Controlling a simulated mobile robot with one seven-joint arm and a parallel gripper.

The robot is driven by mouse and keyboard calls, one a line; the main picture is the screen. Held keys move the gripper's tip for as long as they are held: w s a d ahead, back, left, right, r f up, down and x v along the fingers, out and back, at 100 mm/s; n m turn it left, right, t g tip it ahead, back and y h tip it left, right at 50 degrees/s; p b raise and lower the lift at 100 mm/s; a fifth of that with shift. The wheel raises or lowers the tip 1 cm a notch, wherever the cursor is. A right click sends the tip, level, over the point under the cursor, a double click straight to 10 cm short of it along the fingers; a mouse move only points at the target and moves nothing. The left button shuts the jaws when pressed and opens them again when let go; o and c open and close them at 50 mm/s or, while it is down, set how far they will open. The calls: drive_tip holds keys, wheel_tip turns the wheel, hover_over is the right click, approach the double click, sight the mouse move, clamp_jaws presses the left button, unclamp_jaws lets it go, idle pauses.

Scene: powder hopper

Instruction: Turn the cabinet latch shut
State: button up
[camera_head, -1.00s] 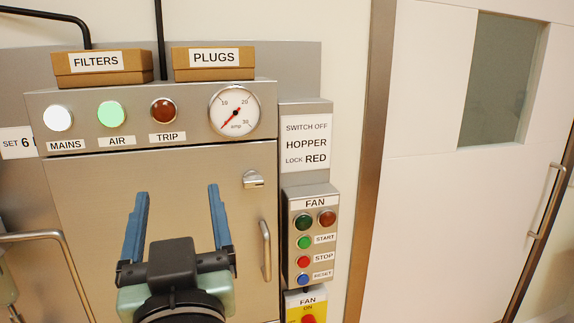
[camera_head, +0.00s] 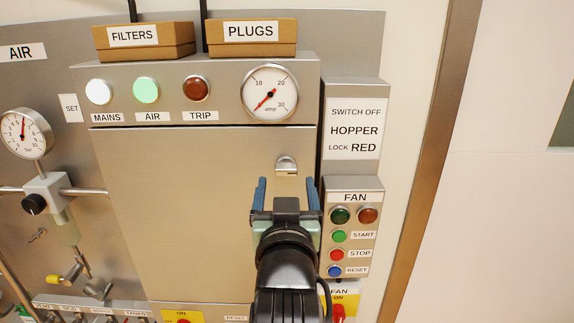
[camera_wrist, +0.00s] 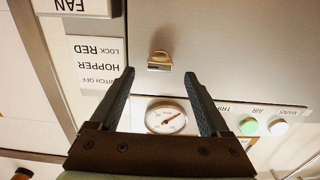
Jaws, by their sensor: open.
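The cabinet latch (camera_head: 286,165) is a small silver turn piece near the upper right of the brushed-metal cabinet door (camera_head: 180,210). In the wrist view the latch (camera_wrist: 160,61) appears upside down, just beyond the fingertips and roughly midway between them. My gripper (camera_head: 286,183) is open and empty, with two blue fingers pointing up just below the latch in the head view. It also shows in the wrist view (camera_wrist: 158,75). I see no contact between the fingers and the latch. The door handle is hidden behind my gripper and arm.
A fan panel (camera_head: 352,194) with buttons stands close to the right of my gripper. The amp gauge (camera_head: 270,93) sits above the latch. Boxes marked FILTERS (camera_head: 143,40) and PLUGS (camera_head: 252,38) rest on top. Pipes and a gauge (camera_head: 26,133) are at left.

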sight(286, 173)
drive_tip(key=shift+w+p, duration=0.65)
drive_tip(key=shift+w, duration=1.65)
drive_tip(key=shift+c, duration=0.2)
clamp_jaws()
